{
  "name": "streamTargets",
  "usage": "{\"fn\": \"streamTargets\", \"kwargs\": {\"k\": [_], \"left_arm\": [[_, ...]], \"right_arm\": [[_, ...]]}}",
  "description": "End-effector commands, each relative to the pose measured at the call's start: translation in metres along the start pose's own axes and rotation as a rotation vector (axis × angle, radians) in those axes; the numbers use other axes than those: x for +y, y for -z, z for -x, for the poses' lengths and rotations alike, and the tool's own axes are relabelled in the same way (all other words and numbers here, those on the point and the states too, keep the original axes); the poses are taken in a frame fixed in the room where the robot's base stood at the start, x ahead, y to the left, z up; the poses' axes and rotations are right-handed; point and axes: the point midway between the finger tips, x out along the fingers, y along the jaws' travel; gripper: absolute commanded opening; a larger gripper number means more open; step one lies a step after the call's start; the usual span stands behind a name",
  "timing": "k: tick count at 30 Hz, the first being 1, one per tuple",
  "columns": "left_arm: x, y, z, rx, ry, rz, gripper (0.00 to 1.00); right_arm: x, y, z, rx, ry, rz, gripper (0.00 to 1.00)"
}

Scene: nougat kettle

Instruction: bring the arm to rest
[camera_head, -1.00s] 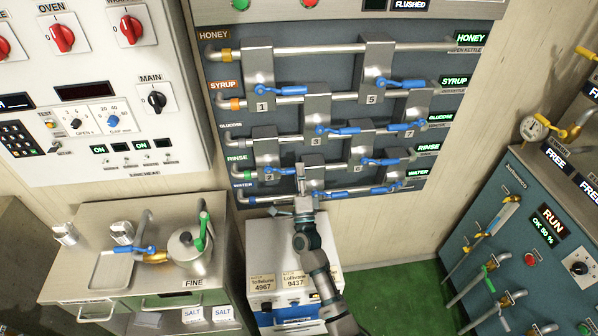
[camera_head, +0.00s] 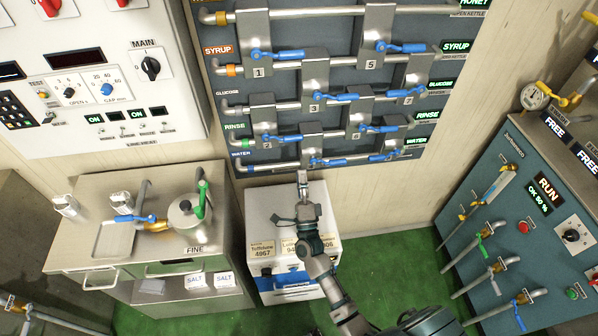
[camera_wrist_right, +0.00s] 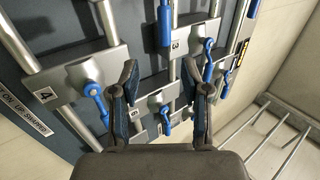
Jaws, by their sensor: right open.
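My right gripper (camera_head: 303,181) is just below the lower edge of the valve panel (camera_head: 345,77) in the head view, above a white cabinet. In the right wrist view its two fingers (camera_wrist_right: 165,95) stand apart with nothing between them, and panel pipes and blue valve handles show beyond. Whether it touches the panel cannot be told, but a gap shows in the head view. My right arm (camera_head: 318,255) reaches up from the bottom right. My left gripper is not in view.
A white cabinet (camera_head: 262,222) with labels stands under the right arm. A steel bench (camera_head: 75,238) with a lidded kettle (camera_head: 187,222) is at left. A teal machine (camera_head: 503,165) with pipes stands at right. Green floor (camera_head: 385,270) lies open between.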

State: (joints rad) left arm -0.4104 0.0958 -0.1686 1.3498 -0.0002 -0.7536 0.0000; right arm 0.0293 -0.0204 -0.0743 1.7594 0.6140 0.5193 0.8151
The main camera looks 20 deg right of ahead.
Motion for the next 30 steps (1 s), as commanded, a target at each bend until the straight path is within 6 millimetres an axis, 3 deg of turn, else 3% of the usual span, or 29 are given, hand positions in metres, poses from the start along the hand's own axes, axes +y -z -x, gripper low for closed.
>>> {"fn": "streamTargets", "kwargs": {"k": [9,14,17,20,24,30], "left_arm": [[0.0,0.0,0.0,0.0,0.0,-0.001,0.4],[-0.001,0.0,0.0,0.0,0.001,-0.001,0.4],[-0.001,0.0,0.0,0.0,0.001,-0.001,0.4],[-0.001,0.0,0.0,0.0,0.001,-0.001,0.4],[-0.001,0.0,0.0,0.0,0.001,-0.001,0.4],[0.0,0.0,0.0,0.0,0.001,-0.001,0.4]], "right_arm": [[0.002,-0.004,0.003,-0.03,-0.021,0.024,0.46],[0.019,-0.033,0.033,-0.248,-0.165,0.204,0.46],[0.038,-0.054,0.076,-0.483,-0.311,0.401,0.46],[0.057,-0.062,0.134,-0.739,-0.46,0.616,0.46],[0.07,-0.048,0.218,-1.073,-0.649,0.873,0.46],[0.063,-0.011,0.299,-1.4,-0.832,1.077,0.46]]}}
